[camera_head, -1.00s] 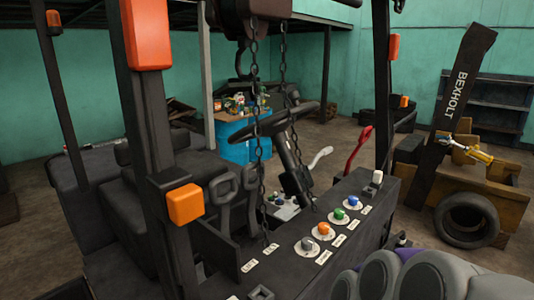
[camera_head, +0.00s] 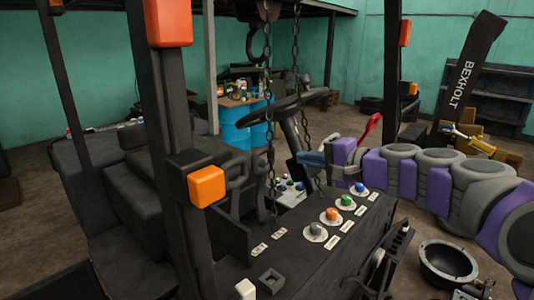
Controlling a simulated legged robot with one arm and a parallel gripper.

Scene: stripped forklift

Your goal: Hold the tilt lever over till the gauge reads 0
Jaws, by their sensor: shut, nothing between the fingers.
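A black control panel (camera_head: 300,262) on the forklift carries a row of short knobs. They are grey (camera_head: 315,229), orange (camera_head: 332,213), green (camera_head: 346,200) and blue (camera_head: 360,187), each on a pale disc with a label. The labels are too small to read, so I cannot tell which is the tilt lever. My gripper (camera_head: 303,158) is shut and empty. It shows above the panel's far end, beside the steering column, and appears apart from the knobs. No readable gauge shows.
The steering wheel (camera_head: 270,118) and hanging chains (camera_head: 270,150) are left of my gripper. A red lever (camera_head: 369,127) stands behind my arm. A mast post with an orange lamp (camera_head: 207,187) blocks the left foreground. A black round bowl-like part (camera_head: 447,263) lies at lower right.

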